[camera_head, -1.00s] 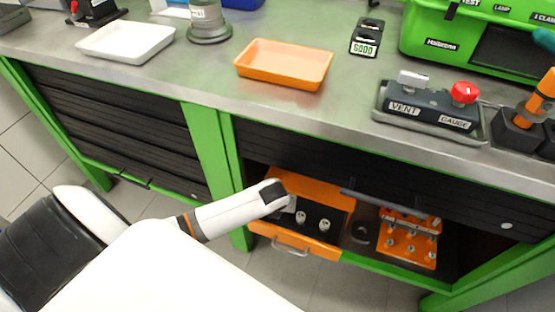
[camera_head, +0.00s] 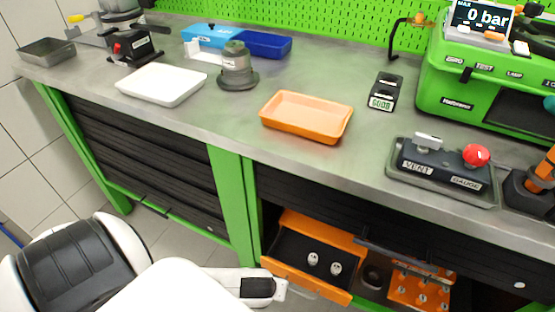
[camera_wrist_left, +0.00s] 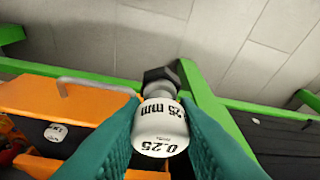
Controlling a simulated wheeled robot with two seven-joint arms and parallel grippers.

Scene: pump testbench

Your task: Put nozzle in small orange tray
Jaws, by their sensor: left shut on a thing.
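In the left wrist view a white nozzle (camera_wrist_left: 160,128) with a dark metal end and the marking "0.25 mm" sits between the teal fingers of my left gripper (camera_wrist_left: 160,150). The gripper is shut on it. In the head view my left gripper (camera_head: 278,289) is low, by the front left corner of the open orange drawer (camera_head: 350,250); the nozzle cannot be made out there. The small orange tray (camera_head: 305,117) lies empty on the bench top, above and behind the drawer. My right gripper is not in view.
Two white nozzles (camera_head: 324,264) stand in the drawer. A white tray (camera_head: 162,86), a grey cylindrical device (camera_head: 237,70), a "GOOD" block (camera_head: 385,92) and a vent/gauge unit (camera_head: 443,168) surround the orange tray. The bench's front edge and green post (camera_head: 232,200) are near my arm.

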